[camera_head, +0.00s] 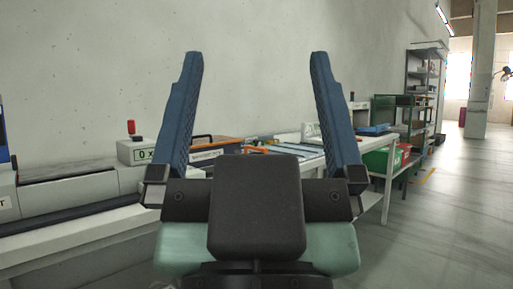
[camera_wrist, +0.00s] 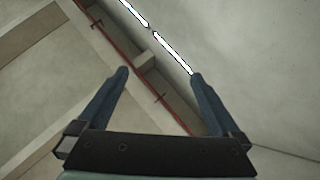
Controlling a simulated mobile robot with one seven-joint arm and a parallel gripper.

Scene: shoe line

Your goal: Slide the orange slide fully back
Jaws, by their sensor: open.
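My gripper (camera_head: 256,56) is raised large in the foreground of the head view, its two blue fingers wide apart and pointing up, with nothing between them. It is also open and empty in the wrist view (camera_wrist: 160,73), which faces the ceiling. A small orange part (camera_head: 254,149) shows low between the fingers, on the bench behind my gripper. It may be the orange slide, but it is too small and partly covered to tell its position. My gripper is well apart from it.
An orange-edged box with a black handle (camera_head: 214,147) and a grey box with a red lamp (camera_head: 138,149) stand at the left. A white table (camera_head: 372,200) and a green rack (camera_head: 409,115) with red and green bins stand at the right. The floor at right (camera_head: 455,215) is clear.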

